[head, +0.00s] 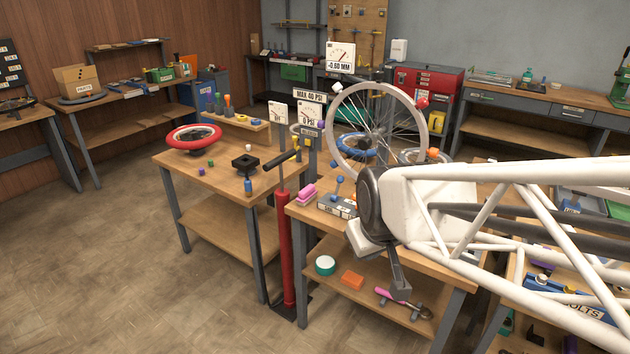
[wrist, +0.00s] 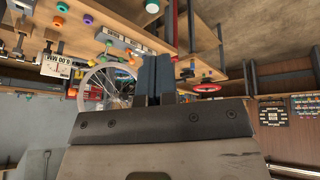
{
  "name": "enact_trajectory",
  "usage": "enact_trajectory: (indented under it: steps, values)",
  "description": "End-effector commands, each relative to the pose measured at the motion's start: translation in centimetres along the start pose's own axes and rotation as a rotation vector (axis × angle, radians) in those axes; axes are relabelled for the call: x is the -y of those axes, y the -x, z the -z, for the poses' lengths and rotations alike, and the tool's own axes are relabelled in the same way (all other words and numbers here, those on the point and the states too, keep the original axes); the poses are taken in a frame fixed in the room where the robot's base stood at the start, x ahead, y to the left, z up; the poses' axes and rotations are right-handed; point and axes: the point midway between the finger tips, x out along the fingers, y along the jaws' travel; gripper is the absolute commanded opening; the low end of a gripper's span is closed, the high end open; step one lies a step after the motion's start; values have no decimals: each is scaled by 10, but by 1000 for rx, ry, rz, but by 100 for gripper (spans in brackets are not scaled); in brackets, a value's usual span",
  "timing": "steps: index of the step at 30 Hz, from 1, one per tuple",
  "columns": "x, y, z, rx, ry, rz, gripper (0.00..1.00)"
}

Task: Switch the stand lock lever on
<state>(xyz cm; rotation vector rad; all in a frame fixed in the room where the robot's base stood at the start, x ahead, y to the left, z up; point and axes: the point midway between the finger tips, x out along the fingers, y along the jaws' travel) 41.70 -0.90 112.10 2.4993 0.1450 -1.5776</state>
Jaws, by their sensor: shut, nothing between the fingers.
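A small lever with a blue ball knob (head: 338,181) stands on a grey block with a white label (head: 337,206) at the front edge of the middle bench. It appears to be the stand lock lever; the label is too small to read surely. The spoked wheel (head: 349,104) stands upright behind it, its lower part hidden by my arm. My gripper (head: 401,290) is shut and empty, pointing down in front of the bench, below and right of the lever, apart from it. In the wrist view, its closed fingers (wrist: 158,78) show, with the wheel (wrist: 91,90) to their left.
A red floor pump (head: 285,245) stands in front of the benches. The floor at left is clear.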

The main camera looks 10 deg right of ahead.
Motion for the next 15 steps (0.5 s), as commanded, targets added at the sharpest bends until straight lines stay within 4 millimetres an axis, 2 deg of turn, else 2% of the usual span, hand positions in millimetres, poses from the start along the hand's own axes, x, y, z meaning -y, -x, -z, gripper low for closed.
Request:
enact_trajectory:
  steps: [6, 15]
  values:
    - [-14, -42, 46, -123, 138, -41, 0]
    - [-34, -97, 103, -290, 330, -131, 0]
